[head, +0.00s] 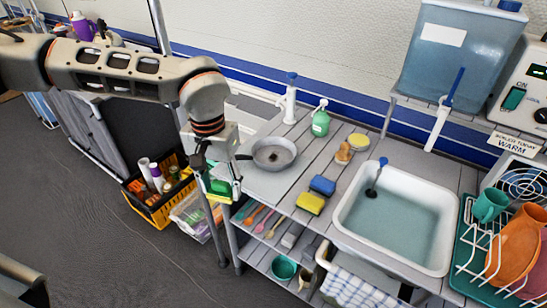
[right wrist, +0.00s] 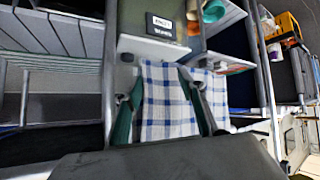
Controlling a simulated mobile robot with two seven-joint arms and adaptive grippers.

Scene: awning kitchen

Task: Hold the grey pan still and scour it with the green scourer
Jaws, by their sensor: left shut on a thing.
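The grey pan (head: 284,148) sits on the left end of the slatted counter, with a brown patch inside and its handle pointing left. My left gripper (head: 219,186) is just left of the pan, beyond the counter's left edge. It is shut on the green scourer (head: 221,188), which has a yellow layer below; the fingers partly hide it. The gripper is close to the handle end, and I cannot tell whether they touch. My right gripper (right wrist: 160,115) shows only in the right wrist view, fingers apart and empty, in front of a checked towel (right wrist: 168,85).
Yellow (head: 311,203) and blue (head: 322,187) sponges, a brush (head: 343,153) and a green bottle (head: 321,123) stand on the counter. The water-filled sink (head: 444,245) and dish rack (head: 474,262) lie right. A shelf below holds utensils. A yellow crate (head: 155,216) is on the floor.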

